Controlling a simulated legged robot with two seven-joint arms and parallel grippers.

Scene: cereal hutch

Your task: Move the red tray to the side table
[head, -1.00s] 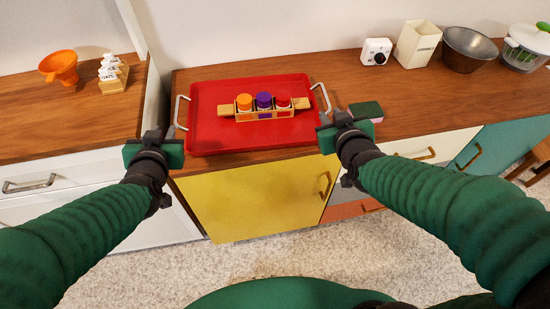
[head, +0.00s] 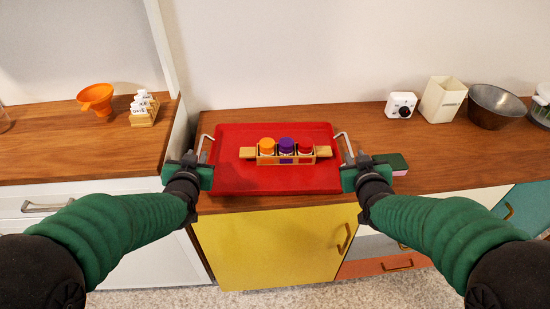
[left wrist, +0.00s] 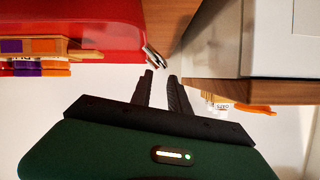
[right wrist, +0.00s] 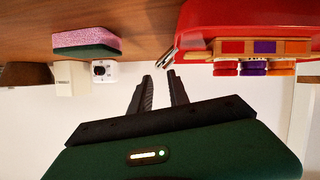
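The red tray (head: 230,180) lies flat on the wooden counter, with a metal handle at each short side. A wooden caddy (head: 270,160) with orange, purple and red-lidded jars sits on it. My left gripper (head: 190,157) is at the left handle (head: 203,146); in the left wrist view its fingers (left wrist: 160,76) are apart, with the handle (left wrist: 156,59) just past the tips. My right gripper (head: 360,158) is at the right handle (head: 346,143); its fingers (right wrist: 160,76) are also apart, with the handle (right wrist: 167,57) just past the tips. I cannot identify the side table.
A sponge (head: 391,163) lies close by my right gripper. A white timer (head: 400,105), cream container (head: 442,100) and metal bowl (head: 494,107) stand right. The left counter (head: 80,150) holds an orange funnel (head: 97,99) and a small rack (head: 144,110); a pale panel stands between the counters.

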